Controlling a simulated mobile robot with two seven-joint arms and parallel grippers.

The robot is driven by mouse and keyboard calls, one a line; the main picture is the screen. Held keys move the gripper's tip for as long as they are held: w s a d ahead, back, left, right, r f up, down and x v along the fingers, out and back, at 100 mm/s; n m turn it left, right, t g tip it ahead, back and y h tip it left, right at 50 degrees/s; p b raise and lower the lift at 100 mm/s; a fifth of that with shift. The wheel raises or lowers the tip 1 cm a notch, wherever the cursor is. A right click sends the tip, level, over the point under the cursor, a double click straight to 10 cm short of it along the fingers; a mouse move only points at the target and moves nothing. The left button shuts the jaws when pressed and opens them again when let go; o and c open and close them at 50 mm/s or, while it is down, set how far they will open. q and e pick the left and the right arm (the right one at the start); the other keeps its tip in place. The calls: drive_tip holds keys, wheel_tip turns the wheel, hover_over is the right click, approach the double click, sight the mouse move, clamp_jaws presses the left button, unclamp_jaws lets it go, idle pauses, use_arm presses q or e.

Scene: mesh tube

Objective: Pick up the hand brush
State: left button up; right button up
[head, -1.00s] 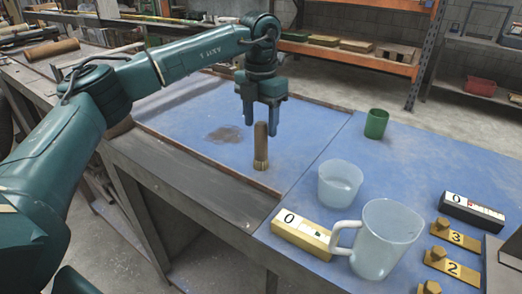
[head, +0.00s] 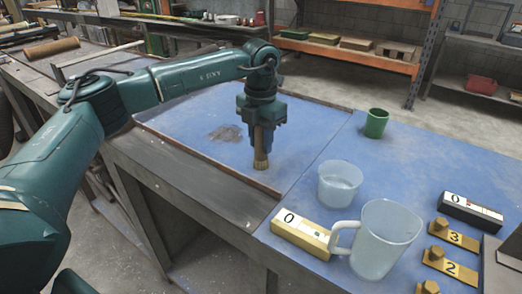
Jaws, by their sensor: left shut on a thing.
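The hand brush (head: 261,160) stands upright on the blue tabletop with its tan bristles downward. Its brown handle is between the fingers of my left gripper (head: 261,143). My left gripper points straight down and is shut on the handle, hiding its upper part. The bristle end appears to be at the tabletop; I cannot tell whether it touches. My right gripper is not in view.
A clear beaker (head: 340,184), a clear jug (head: 384,240) and a yellow block marked 0 (head: 302,233) stand to the right of the brush. A green cup (head: 376,123) is further back. A dark stain (head: 225,134) lies left of the brush.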

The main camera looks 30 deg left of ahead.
use_arm(q)
drive_tip(key=c, duration=0.3)
drive_tip(key=shift+c, duration=0.2)
wheel_tip(320, 180, up, 10)
drive_tip(key=shift+r+b, duration=0.1)
drive_tip(key=shift+b, duration=0.2)
idle(0.8)
